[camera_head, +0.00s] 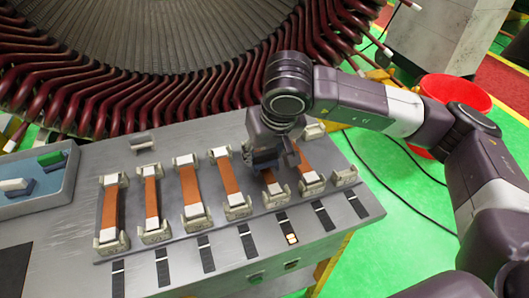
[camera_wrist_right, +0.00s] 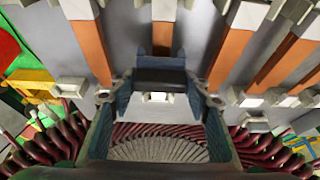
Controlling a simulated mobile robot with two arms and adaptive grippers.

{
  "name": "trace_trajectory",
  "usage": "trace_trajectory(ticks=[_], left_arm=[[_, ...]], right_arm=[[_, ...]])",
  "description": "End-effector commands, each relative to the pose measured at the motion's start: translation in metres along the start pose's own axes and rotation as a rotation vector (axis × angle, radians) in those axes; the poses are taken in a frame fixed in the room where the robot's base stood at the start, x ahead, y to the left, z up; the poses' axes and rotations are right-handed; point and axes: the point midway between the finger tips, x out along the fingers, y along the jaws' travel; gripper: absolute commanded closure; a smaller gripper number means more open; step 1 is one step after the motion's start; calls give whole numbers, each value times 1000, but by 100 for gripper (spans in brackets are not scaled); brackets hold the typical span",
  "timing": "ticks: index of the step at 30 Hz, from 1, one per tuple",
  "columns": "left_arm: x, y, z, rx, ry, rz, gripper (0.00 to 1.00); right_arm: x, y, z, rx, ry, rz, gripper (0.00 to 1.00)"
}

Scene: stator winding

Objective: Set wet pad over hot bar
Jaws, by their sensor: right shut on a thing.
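Several copper bars with white ends rest in pale holders on the grey bench. My right gripper (camera_head: 270,160) is over the far part of the fifth bar from the left (camera_head: 272,181). In the wrist view that bar (camera_wrist_right: 162,37) runs under a dark pad (camera_wrist_right: 160,78). My right gripper (camera_wrist_right: 160,95) is shut on this pad, one finger on each side. The pad lies across the bar's line, with a white end piece (camera_wrist_right: 157,97) showing just past it. I cannot tell whether pad and bar touch. My left gripper is not in view.
A blue-grey tray (camera_head: 72,165) with green, white and dark pieces stands at the left. Dark strips line the bench front; one (camera_head: 288,228) has a bright end. Red-brown stator coils (camera_head: 190,100) rise behind. Neighbouring bars (camera_head: 228,177) stand close on both sides.

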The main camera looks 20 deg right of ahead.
Motion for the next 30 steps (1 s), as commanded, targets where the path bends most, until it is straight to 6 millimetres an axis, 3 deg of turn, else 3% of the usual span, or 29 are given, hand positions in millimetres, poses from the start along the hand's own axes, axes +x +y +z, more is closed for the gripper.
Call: trace_trajectory(ticks=[9, 10, 15, 24, 30], left_arm=[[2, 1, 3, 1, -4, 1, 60], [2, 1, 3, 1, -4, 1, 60], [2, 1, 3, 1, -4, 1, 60], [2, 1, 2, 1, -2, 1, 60], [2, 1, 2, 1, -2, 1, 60]], right_arm=[[1, 0, 0, 0, 1, 0, 81], [1, 0, 0, 0, 1, 0, 52], [1, 0, 0, 0, 1, 0, 35], [0, 0, 0, 0, 1, 0, 35], [-26, 0, -1, 0, 5, -2, 35]])
